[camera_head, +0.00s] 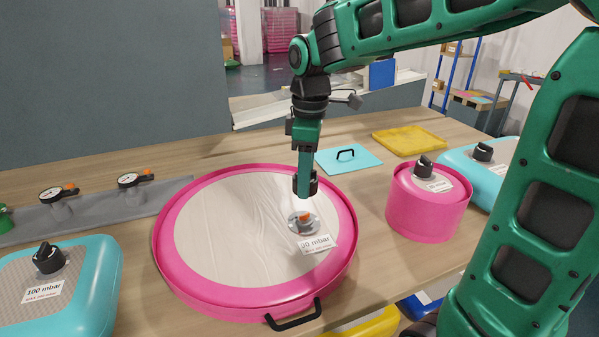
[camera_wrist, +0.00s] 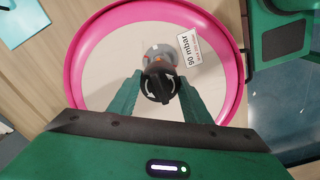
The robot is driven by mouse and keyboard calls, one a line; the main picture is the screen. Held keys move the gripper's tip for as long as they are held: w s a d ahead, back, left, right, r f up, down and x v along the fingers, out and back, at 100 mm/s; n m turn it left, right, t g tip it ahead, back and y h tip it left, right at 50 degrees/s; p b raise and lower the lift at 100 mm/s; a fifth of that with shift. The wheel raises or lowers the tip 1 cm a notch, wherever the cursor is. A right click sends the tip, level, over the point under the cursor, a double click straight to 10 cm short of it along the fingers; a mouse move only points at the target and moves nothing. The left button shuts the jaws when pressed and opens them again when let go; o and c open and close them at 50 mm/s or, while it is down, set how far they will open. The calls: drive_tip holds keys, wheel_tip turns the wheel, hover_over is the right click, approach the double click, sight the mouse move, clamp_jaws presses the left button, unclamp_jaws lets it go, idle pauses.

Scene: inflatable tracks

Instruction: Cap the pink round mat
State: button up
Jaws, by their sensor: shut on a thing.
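The pink round mat (camera_head: 170,260) lies flat on the wooden table, with a pale top, a black front handle and a "90 mbar" label. Its grey valve (camera_head: 293,222) with an orange centre is uncovered, near the right of the pale top. My gripper (camera_head: 305,186) points down above the valve, shut on a black cap (camera_head: 313,184). A gap shows between the cap and the valve. In the wrist view the cap (camera_wrist: 158,87) sits between both fingertips, and the valve (camera_wrist: 158,58) is partly hidden behind it.
A capped pink cylinder (camera_head: 425,212) stands right of the mat. Capped turquoise cushions stand at the left (camera_head: 90,285) and far right (camera_head: 500,172). Two gauges (camera_head: 55,200) stand on a grey strip (camera_head: 100,212) at the back left. A turquoise lid (camera_head: 340,163) and yellow tray (camera_head: 408,143) lie behind.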

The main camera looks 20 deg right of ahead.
drive_tip(key=shift+d, duration=0.15)
hover_over(304, 214)
drive_tip(key=shift+s+d+f, duration=0.1)
drive_tip(key=shift+f, duration=2.8)
drive_tip(key=shift+f, duration=2)
drive_tip(key=n, duration=0.3)
drive_tip(key=shift+n, duration=1.1)
drive_tip(key=n, duration=0.2)
drive_tip(key=shift+n, duration=1.6)
